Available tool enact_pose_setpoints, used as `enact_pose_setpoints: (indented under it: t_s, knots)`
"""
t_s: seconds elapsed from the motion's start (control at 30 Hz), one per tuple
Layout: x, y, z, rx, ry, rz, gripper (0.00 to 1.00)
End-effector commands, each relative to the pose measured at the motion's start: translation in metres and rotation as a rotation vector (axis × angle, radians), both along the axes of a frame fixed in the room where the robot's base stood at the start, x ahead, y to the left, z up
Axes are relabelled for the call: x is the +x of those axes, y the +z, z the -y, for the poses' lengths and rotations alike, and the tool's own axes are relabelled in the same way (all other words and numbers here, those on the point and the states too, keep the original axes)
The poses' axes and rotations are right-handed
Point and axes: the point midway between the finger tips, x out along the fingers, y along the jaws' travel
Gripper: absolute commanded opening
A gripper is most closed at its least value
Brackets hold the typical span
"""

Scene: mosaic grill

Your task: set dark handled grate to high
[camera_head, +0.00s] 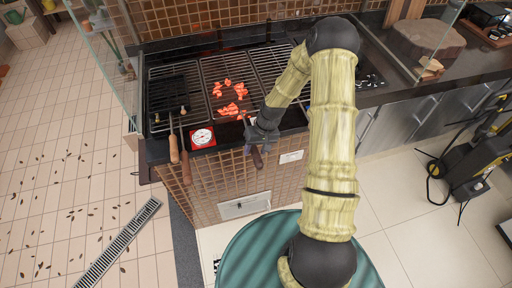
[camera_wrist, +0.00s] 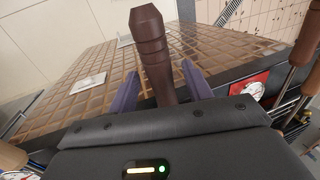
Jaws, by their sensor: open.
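A dark brown handle (camera_head: 257,157) sticks out over the front edge of the grill, beside my gripper (camera_head: 257,143). In the wrist view the same dark handle (camera_wrist: 152,48) rises between the two purple fingers of my gripper (camera_wrist: 160,84). The fingers stand apart on both sides of it, with a gap showing on each side. The grill has several grates side by side, among them a middle grate (camera_head: 215,68) over glowing coals and a right grate (camera_head: 270,65). My arm and gripper hide where the dark handle joins its grate.
Two other handles, a light brown one (camera_head: 173,149) and a reddish-brown one (camera_head: 186,168), hang at the left front. A red-and-white dial (camera_head: 202,137) sits on the front ledge. A glass panel (camera_head: 103,60) stands at the left. The tiled front wall (camera_head: 225,190) lies below the grill.

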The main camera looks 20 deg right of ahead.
Motion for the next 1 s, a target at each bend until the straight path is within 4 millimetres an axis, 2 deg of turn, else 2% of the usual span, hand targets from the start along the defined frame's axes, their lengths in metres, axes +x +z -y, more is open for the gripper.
enact_pose_setpoints:
  t_s: [0.13,0.17,0.4,0.57,0.67,0.77,1.0]
  knots:
    - [0.0,0.0,0.0,0.0,0.0,0.0,0.5]
    - [0.0,0.0,0.0,0.0,0.0,0.0,0.46]
    - [0.0,0.0,0.0,0.0,0.0,0.0,0.0]
    - [0.0,0.002,0.0,0.0,0.0,0.0,0.0]
    - [0.001,0.011,0.0,0.0,-0.001,0.001,0.0]
    - [0.001,0.03,0.001,-0.001,-0.002,0.003,0.0]
    - [0.002,0.09,0.001,-0.001,-0.002,0.005,0.0]
